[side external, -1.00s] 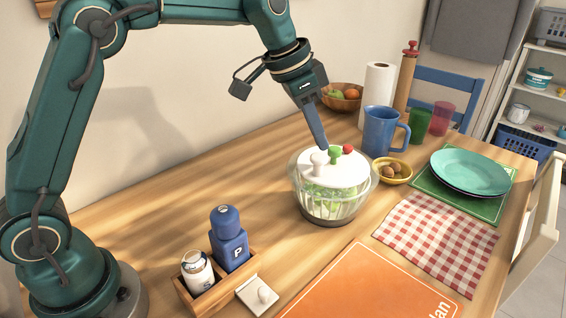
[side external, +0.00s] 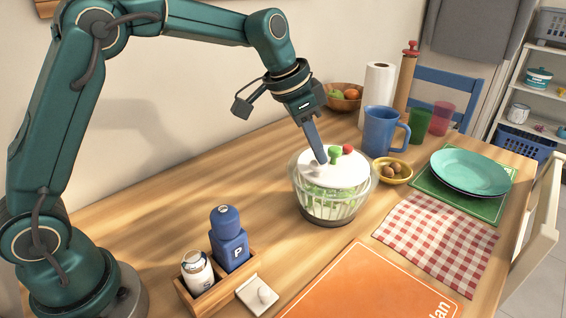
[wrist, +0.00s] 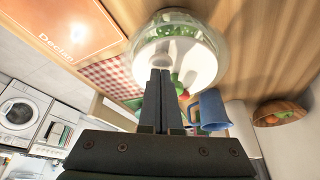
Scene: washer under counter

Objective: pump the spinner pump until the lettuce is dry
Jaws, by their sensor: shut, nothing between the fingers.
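The salad spinner (side external: 335,205) stands upright on the wooden table, with a clear bowl and green lettuce (side external: 325,192) inside. Its white lid (side external: 350,172) carries a green knob (side external: 335,151) and a red knob (side external: 348,149). The white pump knob is hidden behind my fingers in the side view; in the wrist view a pale round shape, perhaps that knob (wrist: 139,68), shows beside the fingertips. My gripper (side external: 322,161) is shut and empty, pointing down at the lid where the white knob stood. I cannot tell whether it touches or presses the knob.
A blue mug (side external: 380,131) and a yellow bowl of nuts (side external: 392,172) stand close right of the spinner. A fruit bowl (side external: 342,105) and paper towel roll (side external: 376,95) are behind. A wooden caddy (side external: 212,290) holds shakers in front. Table left of the spinner is clear.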

